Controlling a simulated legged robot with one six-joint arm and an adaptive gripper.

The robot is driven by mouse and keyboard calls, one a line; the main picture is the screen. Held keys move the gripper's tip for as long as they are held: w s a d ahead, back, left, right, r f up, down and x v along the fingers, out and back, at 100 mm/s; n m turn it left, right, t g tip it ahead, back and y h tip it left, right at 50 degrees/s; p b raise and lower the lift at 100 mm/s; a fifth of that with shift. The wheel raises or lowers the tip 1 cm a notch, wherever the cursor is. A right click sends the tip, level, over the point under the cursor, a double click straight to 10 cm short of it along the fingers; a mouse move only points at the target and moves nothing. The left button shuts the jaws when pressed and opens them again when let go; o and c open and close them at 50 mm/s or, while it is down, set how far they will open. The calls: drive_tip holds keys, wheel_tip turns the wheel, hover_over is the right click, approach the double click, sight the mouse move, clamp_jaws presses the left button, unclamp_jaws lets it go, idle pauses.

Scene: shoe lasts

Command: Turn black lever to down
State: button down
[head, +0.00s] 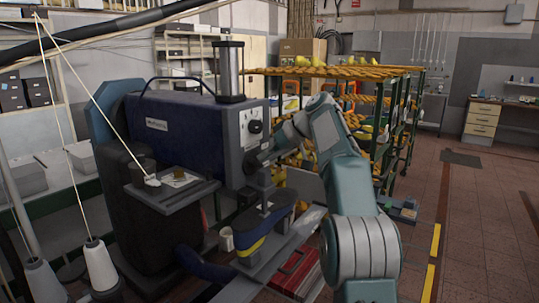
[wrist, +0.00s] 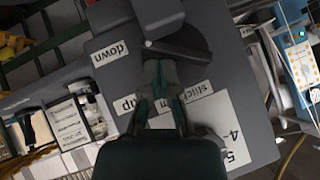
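The black lever (wrist: 182,50) shows in the wrist view as a dark bar lying nearly crosswise over a round dark base on a grey panel (wrist: 222,66). Its left end has a small bright tip and lies near the "down" label (wrist: 110,53). The "up" label (wrist: 125,104) is lower left, beside my gripper. My gripper (wrist: 160,66) has its fingertips close together just below the lever; whether they touch it is unclear. In the head view my gripper (head: 261,160) is at the front of the blue machine (head: 185,122), and the lever cannot be made out.
A "stitch" label (wrist: 198,90) and a numbered label (wrist: 235,145) are on the panel. In the head view, a sole-like shoe piece (head: 265,222) stands below my gripper. A rack (head: 400,125) of yellow lasts is behind my arm.

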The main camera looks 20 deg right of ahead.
drive_tip(key=shift+w+d+f, duration=0.1)
drive_tip(key=shift+d+f, duration=0.25)
drive_tip(key=shift+d, duration=0.2)
drive_tip(key=shift+a, duration=0.2)
idle(0.5)
drive_tip(key=shift+s+a, duration=0.15)
drive_tip(key=shift+s, duration=0.05)
drive_tip(key=shift+s+a+f, duration=0.15)
drive_tip(key=shift+s+a, duration=0.1)
drive_tip(key=shift+s, duration=0.05)
